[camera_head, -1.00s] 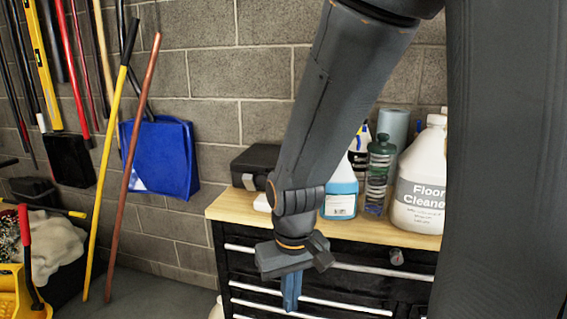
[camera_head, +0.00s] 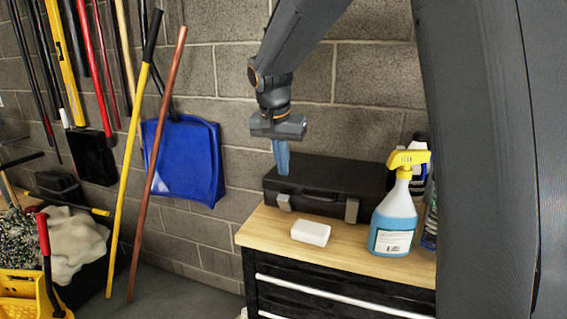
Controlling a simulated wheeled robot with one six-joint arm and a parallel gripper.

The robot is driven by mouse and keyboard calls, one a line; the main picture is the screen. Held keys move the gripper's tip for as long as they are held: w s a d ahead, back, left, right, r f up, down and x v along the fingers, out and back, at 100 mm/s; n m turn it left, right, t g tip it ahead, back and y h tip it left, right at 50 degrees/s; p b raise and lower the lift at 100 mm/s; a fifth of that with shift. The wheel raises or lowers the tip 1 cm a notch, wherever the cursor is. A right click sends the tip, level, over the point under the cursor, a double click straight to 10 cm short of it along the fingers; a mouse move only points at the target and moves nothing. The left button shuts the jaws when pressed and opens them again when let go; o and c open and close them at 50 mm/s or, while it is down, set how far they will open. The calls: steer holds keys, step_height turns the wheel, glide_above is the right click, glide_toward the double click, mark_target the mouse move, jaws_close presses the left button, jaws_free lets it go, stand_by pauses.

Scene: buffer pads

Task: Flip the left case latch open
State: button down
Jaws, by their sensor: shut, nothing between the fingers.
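A black case (camera_head: 325,176) lies closed on the wooden top of a cabinet, against the block wall. Its left latch (camera_head: 284,202) and right latch (camera_head: 352,210) are grey tabs on the front face. A handle shows between them. My gripper (camera_head: 281,172) points down with its blue fingers shut and empty. In the picture the fingertips overlap the left part of the case, above the left latch. I cannot tell whether they touch the case.
A white block (camera_head: 311,232) lies on the wooden top (camera_head: 262,226) in front of the case. A blue spray bottle (camera_head: 393,222) with a yellow head stands right of it. A yellow pole (camera_head: 131,170) and a brown pole (camera_head: 157,165) lean at the left.

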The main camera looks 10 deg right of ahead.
mark_target(286, 184)
steer(key=p+x, duration=0.1)
steer(key=x, duration=0.6)
steer(key=shift+f+p, duration=0.15)
steer(key=shift+p, duration=0.2)
